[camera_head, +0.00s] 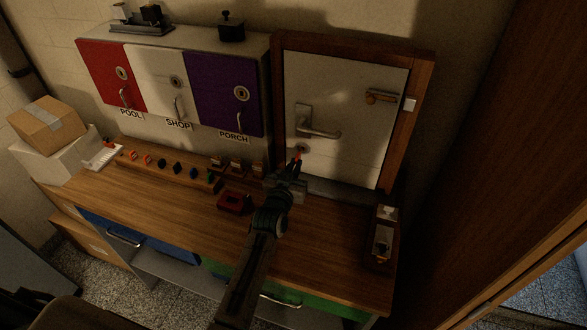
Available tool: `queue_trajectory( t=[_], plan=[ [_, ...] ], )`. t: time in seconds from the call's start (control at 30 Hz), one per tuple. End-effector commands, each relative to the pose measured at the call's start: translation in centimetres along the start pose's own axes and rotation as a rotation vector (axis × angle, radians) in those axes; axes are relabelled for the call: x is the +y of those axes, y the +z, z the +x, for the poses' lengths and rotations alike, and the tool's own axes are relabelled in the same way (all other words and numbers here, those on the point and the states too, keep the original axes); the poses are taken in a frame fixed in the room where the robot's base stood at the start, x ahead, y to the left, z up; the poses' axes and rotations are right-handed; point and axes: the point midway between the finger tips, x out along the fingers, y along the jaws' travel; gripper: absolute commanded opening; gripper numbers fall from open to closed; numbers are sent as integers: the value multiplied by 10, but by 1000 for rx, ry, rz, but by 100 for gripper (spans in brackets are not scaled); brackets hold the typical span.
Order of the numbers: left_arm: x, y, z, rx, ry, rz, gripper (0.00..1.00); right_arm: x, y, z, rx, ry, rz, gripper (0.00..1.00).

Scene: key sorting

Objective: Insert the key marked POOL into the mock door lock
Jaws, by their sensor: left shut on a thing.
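The mock door (345,90) is a pale panel in a brown wooden frame at the back right, with a lever handle (316,128). Its lock (303,149) is a small round plate below the handle, partly hidden behind my gripper. My left gripper (293,173) is shut on a small key with a red part (297,156), just in front of the lock. Its marking is not readable. I cannot tell whether the key touches the lock or is in it. My right gripper is not in view.
A wooden rack (170,176) with several coloured keys stands left of my gripper. A red, a white and a purple cabinet door (222,85) are behind it. A dark red block (234,202) and a small holder (382,236) stand on the desk. The desk front is mostly clear.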

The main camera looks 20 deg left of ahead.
Motion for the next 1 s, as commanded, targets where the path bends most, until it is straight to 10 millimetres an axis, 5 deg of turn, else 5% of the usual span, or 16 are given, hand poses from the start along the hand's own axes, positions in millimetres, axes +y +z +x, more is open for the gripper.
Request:
queue_trajectory(
  t=[1.0],
  plan=[
    [0, 1, 26, 0, 0, 1, 0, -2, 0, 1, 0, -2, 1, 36]
  ],
)
